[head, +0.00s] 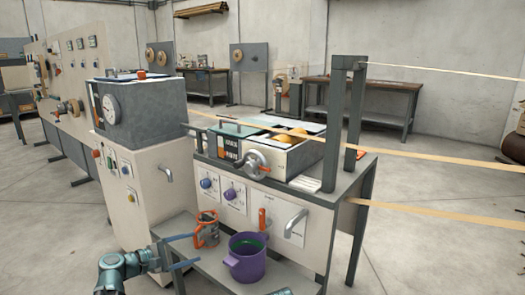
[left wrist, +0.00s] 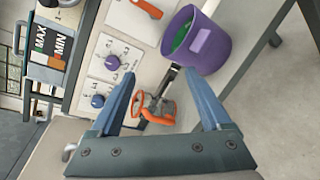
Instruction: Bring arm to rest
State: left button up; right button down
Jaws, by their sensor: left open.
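My left gripper (head: 196,250) is open, its two blue fingers pointing right over the lower shelf in the head view. In the left wrist view its fingers (left wrist: 160,78) stand apart with nothing gripped. A grey and orange tool (head: 207,230) is on the shelf just beyond the fingertips; in the left wrist view the tool (left wrist: 157,108) shows between the fingers. A purple pot (head: 246,257) with green inside stands to its right; it also shows in the left wrist view (left wrist: 205,45). My right gripper does not show.
A winder cabinet (head: 226,208) with knobs and a handle rises behind the shelf (head: 212,276). A cabinet with a dial gauge (head: 111,109) stands close on the left. Yellowish strips (head: 440,158) run off to the right. Open floor (head: 440,260) is at the right.

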pick_arm(q)
jog(key=s+d+f+m+g+y+p, duration=0.1)
jog(key=s+d+f+m+g+y, duration=0.1)
jog(key=s+d+f+m+g, duration=0.45)
jog(key=s+d+f+m+g+y+p, duration=0.25)
jog(key=s+d, duration=0.25)
jog(key=d, duration=0.4)
jog(key=s+d+f+m+g+y+p, duration=0.1)
jog(key=s+f+m+g+y+p, duration=0.15)
jog(key=s+m+y, duration=0.7)
notch_tip(320, 180, up, 38)
jog(key=s+h+p, duration=0.1)
jog(key=s+p, duration=0.1)
jog(key=p, duration=3.5)
jog(key=shift+s+m+t, duration=0.35)
jog(key=shift+m+t, duration=0.1)
